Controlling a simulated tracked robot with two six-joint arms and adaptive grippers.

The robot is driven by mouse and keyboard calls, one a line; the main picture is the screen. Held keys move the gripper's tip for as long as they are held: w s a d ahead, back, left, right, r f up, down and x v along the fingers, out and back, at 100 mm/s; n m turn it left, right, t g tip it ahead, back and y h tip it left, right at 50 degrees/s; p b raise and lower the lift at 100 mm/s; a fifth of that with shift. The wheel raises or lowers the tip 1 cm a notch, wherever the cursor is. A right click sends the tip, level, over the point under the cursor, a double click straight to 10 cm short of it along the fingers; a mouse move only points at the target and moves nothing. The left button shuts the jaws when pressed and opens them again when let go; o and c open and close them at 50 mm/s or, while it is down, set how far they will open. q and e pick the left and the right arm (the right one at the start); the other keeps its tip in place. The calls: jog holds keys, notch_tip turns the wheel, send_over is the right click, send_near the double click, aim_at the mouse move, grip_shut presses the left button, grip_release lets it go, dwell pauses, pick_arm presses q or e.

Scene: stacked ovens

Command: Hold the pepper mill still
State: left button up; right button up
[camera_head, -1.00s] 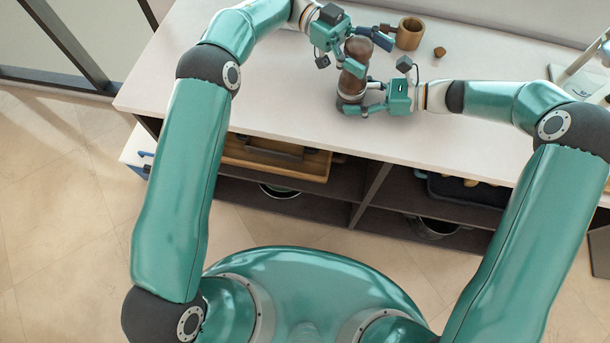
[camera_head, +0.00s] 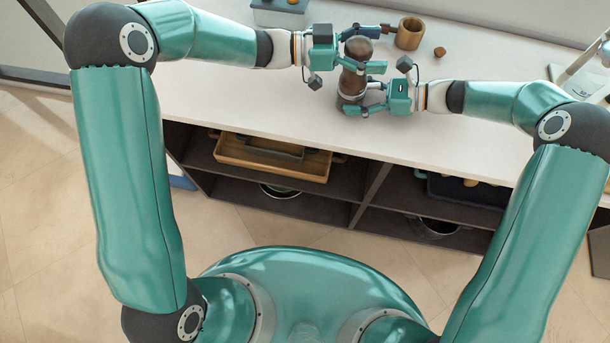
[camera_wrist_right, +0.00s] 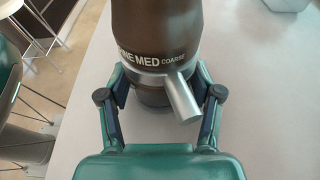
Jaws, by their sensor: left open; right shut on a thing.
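The brown pepper mill (camera_head: 352,85) stands upright on the white counter. Its rounded top (camera_head: 358,47) is darker brown. My right gripper (camera_head: 368,99) is shut on its lower part, from the right. In the right wrist view the mill (camera_wrist_right: 157,30) shows lettering with "MED COARSE", a silver ring and a silver lever (camera_wrist_right: 178,98) between the fingers. My left gripper (camera_head: 362,49) is open, higher up, with its fingers on either side of the mill's upper part. Whether they touch it cannot be told.
A wooden cup (camera_head: 409,33) and a small brown piece (camera_head: 440,51) stand right of the mill. A grey box (camera_head: 280,12) is at the back left. A white stand (camera_head: 580,68) is at the right. Shelves below hold a wooden tray (camera_head: 272,167) and pots.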

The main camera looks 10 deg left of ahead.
pick_arm(q)
jog(key=n+t+y, duration=0.1)
jog(key=t, duration=0.1)
jog(key=n+t, duration=0.1)
jog(key=t, duration=0.1)
jog(key=n+t+y, duration=0.1)
jog(key=n, duration=0.1)
jog(key=shift+w+a+t+y, duration=0.15)
jog(key=shift+w+t+y, duration=0.15)
jog(key=shift+t, duration=0.1)
jog(key=v, duration=1.2)
jog(key=s+d+f+n+g, duration=0.3)
jog(key=s+d+f+n, duration=0.2)
jog(key=s+f+n, duration=0.8)
jog(key=w+a+f+g+y, duration=0.1)
jog(key=a+f+y, duration=0.1)
jog(key=f, duration=0.5)
jog(key=a+f+m+y, duration=0.1)
jog(key=a+f+y, duration=0.1)
jog(key=f+y, duration=0.2)
notch_tip(320, 180, down, 3)
jog(key=shift+w+f+g+y, duration=0.15)
jog(key=shift+w+g+y, duration=0.25)
